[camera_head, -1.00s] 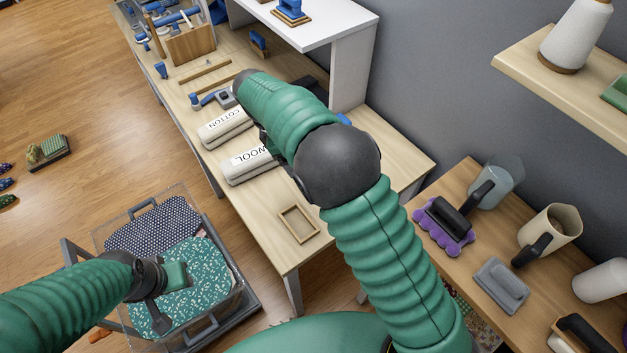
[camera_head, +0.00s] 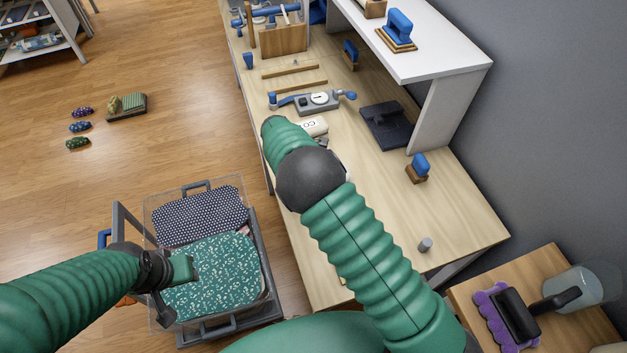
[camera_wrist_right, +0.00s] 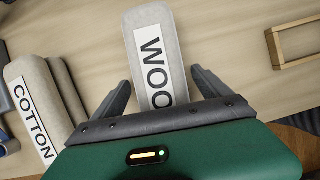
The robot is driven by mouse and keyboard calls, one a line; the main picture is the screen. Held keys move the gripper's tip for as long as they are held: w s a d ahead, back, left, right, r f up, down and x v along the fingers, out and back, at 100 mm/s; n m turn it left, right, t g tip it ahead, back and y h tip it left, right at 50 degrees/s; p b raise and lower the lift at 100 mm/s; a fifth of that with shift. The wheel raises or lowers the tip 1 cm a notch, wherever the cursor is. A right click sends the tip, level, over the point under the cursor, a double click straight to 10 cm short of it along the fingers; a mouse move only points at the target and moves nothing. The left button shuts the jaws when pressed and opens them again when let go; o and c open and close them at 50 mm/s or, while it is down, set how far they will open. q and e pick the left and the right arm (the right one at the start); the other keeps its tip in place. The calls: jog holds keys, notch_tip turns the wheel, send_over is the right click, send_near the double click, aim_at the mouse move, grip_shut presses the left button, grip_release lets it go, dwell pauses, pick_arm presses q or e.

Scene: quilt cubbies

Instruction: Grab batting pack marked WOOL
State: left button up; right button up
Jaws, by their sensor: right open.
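The WOOL batting pack (camera_wrist_right: 150,22) is a pale grey rounded bundle with a white label, seen in the right wrist view. Its label reads "WOO", with the rest hidden behind my gripper. My right gripper (camera_wrist_right: 160,88) is open, with one finger on each side of the pack's near part and gaps between. The COTTON pack (camera_wrist_right: 68,88) lies to the left, outside the left finger. In the head view my right arm hides the WOOL pack and the right gripper; a labelled pale pack end (camera_head: 314,127) shows past it. My left gripper (camera_head: 172,286) is above the clear bin; its jaw opening is unclear.
The wooden table (camera_head: 445,195) has bare room right of my arm. A scale (camera_head: 318,98), a dark plate (camera_head: 386,126) and a blue-handled block (camera_head: 418,168) stand on it. A wooden frame (camera_wrist_right: 294,45) lies right of the pack. The clear bin (camera_head: 262,228) holds folded fabric.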

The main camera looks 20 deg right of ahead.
jog(key=shift+d+f, duration=0.6)
jog(key=shift+s+d+f, duration=0.1)
jog(key=shift+d, duration=0.35)
jog(key=shift+a, duration=0.6)
jog(key=c, duration=1)
jog(key=shift+d, duration=0.15)
jog(key=c, duration=0.5)
jog(key=shift+d, duration=0.2)
jog(key=shift+c, duration=0.5)
